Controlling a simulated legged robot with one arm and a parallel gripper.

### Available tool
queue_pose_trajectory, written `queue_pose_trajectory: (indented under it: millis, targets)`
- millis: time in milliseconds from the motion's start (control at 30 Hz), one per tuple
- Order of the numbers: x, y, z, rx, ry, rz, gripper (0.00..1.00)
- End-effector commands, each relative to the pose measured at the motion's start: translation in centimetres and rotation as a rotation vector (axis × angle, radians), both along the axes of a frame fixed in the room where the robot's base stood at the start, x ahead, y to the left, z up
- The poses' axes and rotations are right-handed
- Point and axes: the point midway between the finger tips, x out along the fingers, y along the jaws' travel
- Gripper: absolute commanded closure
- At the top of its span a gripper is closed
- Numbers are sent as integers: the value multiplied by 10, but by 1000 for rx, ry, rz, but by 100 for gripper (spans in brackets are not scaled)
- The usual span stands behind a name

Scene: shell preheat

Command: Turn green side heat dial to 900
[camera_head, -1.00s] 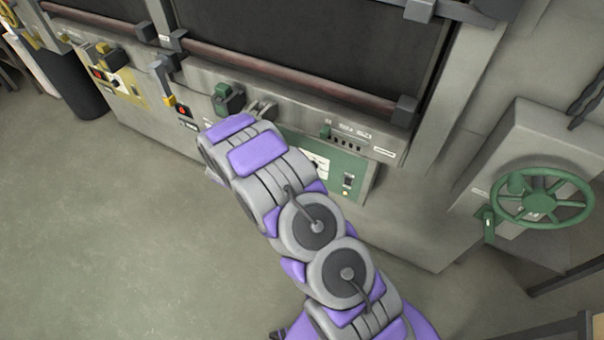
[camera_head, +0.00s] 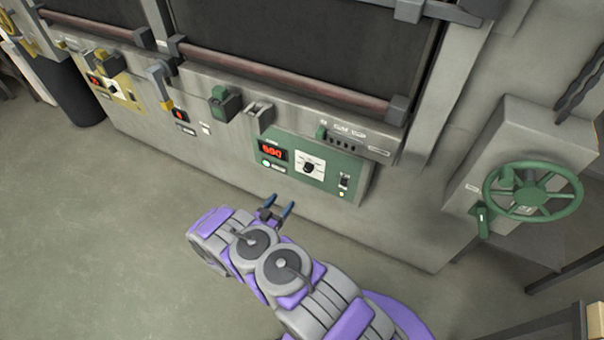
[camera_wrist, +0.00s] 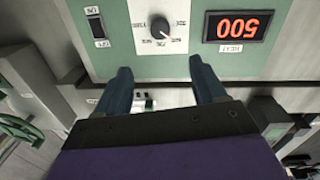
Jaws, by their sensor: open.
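The green panel (camera_head: 332,178) is on the front of the furnace. Its heat dial, a black knob on a white plate (camera_head: 308,167), is also upside down at the top of the wrist view (camera_wrist: 160,27). To its left in the head view is a red digital display (camera_head: 272,152), also in the wrist view (camera_wrist: 237,27); it seems to read 500. My gripper (camera_head: 278,204) is open and empty, in front of and below the panel. In the wrist view its two blue fingers (camera_wrist: 160,75) point toward the panel, spread on either side of the dial's column and apart from it.
A switch (camera_head: 344,181) sits right of the dial. A yellow panel (camera_head: 122,88) is farther left. A green handwheel (camera_head: 532,191) stands at right.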

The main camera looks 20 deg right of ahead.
Motion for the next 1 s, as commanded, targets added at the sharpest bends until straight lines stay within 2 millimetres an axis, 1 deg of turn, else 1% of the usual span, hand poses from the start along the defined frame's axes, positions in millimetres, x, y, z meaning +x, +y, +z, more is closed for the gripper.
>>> queue_pose_trajectory:
  millis: [167,700,800,1000]
  targets:
    - [13,-20,-1,2,-2,-4,30]
    - [72,-107,-1,0,-3,-4,30]
    - [81,-120,0,-1,-3,-2,30]
    - [93,-135,0,2,-2,0,30]
